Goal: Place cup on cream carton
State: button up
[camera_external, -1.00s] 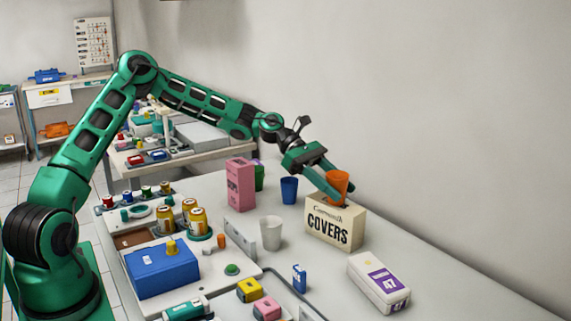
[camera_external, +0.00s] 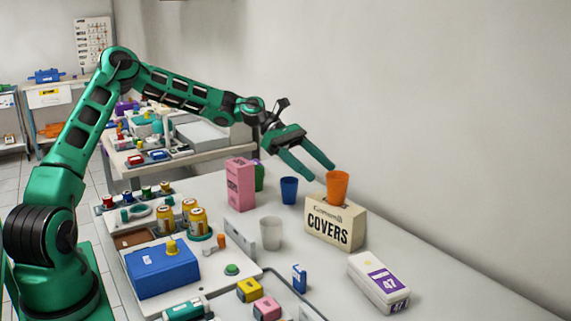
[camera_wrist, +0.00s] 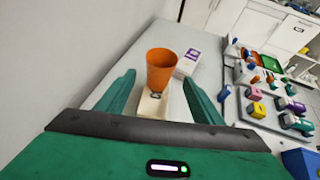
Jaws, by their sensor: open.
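The orange cup (camera_external: 337,186) stands upright on top of the cream carton (camera_external: 336,226), which is marked COVERS. In the wrist view the cup (camera_wrist: 161,69) shows ahead between my fingers, with the carton (camera_wrist: 153,104) beneath it. My gripper (camera_external: 317,170) is open and empty, above and to the left of the cup in the external view, apart from it. The gripper (camera_wrist: 166,97) also shows in the wrist view with its green fingers spread wide.
A blue cup (camera_external: 289,190), a clear cup (camera_external: 270,232) and a pink carton (camera_external: 240,184) stand left of the cream carton. A white box marked 47 (camera_external: 378,282) lies in front right. A blue case (camera_external: 162,271) and several small items sit at left.

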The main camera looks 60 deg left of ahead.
jog(key=shift+v, duration=1.95)
jog(key=s+d+f+m+g+y, duration=0.1)
jog(key=s+d+m+y, duration=0.3)
jog(key=s, duration=0.3)
jog(key=s+d+m+g+y, duration=0.2)
jog(key=s+d+m, duration=0.2)
jog(key=s+m, duration=0.3)
jog(key=s+d+f+m+g+y, duration=0.1)
jog(key=s+d+m+y, duration=0.3)
jog(key=s, duration=0.4)
jog(key=s+a+m+y, duration=0.1)
jog(key=s+m, duration=0.3)
jog(key=s, duration=0.4)
jog(key=s+a+f+m, duration=0.1)
jog(key=s+m, duration=0.3)
jog(key=s, duration=0.5)
jog(key=s+a+m+y, duration=0.1)
jog(key=s+m, duration=0.3)
jog(key=s, duration=0.5)
jog(key=shift+s+a+f+y, duration=0.15)
jog(key=shift+s+a+y, duration=0.15)
jog(key=shift+a, duration=0.25)
jog(key=shift+s+a+f+t, duration=0.1)
jog(key=shift+s+a+t, duration=0.05)
jog(key=shift+s+t, duration=0.15)
